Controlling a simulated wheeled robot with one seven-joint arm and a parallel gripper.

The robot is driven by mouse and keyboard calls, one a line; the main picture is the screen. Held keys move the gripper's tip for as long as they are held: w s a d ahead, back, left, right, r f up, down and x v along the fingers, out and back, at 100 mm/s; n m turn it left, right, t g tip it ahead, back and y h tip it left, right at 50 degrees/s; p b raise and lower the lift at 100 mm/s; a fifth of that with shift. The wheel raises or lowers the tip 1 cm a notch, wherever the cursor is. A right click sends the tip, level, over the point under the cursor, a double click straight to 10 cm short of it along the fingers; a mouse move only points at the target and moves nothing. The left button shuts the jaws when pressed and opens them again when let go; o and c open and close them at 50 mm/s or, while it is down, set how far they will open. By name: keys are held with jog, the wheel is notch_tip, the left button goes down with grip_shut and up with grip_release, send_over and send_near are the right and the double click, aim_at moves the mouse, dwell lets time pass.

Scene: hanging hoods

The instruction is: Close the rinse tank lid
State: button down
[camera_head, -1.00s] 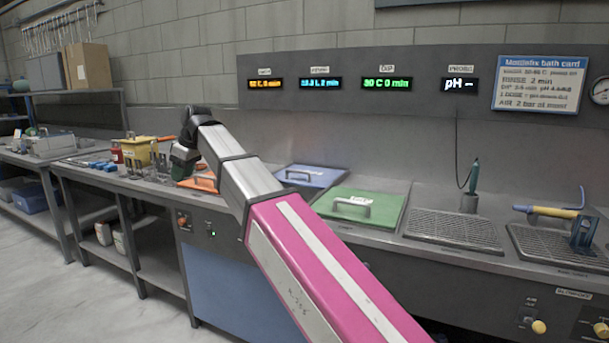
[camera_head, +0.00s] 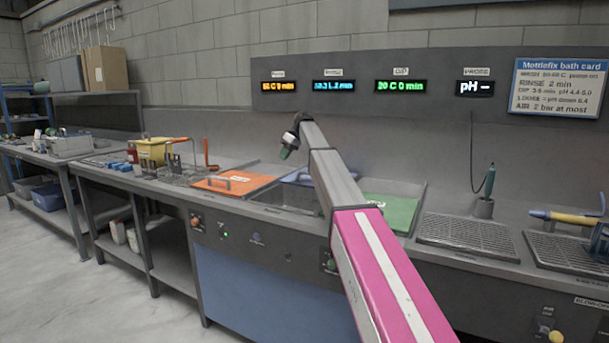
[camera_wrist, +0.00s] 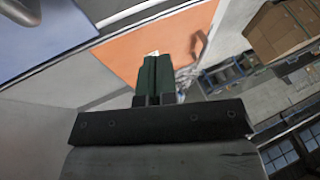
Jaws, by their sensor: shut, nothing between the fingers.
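The rinse tank (camera_head: 286,197) is the middle tank, with part of its grey opening uncovered at the front. Its blue lid (camera_head: 299,178) sits at the back of the opening, partly hidden by my arm; I cannot tell its exact tilt. The blue lid also shows at the upper left of the wrist view (camera_wrist: 45,32). My gripper (camera_head: 285,153) is shut and empty, with dark green fingers, in the air above the tank area. In the wrist view its fingers (camera_wrist: 154,68) overlap the orange lid (camera_wrist: 140,50) in the picture, with no clear contact.
The orange lid (camera_head: 234,182) with a handle lies left of the rinse tank; the green lid (camera_head: 391,212) lies right, partly behind my arm. A yellow container (camera_head: 153,150) and a rack stand farther left. Drain grates (camera_head: 467,234) and a probe (camera_head: 488,184) are at right.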

jog(key=m+y, duration=0.1)
send_near(304, 180)
jog(key=w+d+r, duration=0.3)
jog(key=w, duration=0.1)
jog(key=x, duration=0.9)
jog(key=shift+s+a+r, duration=0.1)
jog(key=shift+s+r, duration=0.05)
jog(key=shift+s, duration=0.15)
jog(key=s+a, duration=0.2)
jog(key=shift+s+a+f, duration=0.25)
jog(key=shift+a, duration=0.05)
jog(key=shift+s+a, duration=0.2)
jog(key=shift+a, duration=0.05)
jog(key=s+a, duration=0.7)
jog(key=s, duration=0.4)
jog(key=s+a, duration=0.7)
jog(key=s, duration=0.4)
jog(key=shift+s, duration=0.3)
jog(key=shift+s+a, duration=0.1)
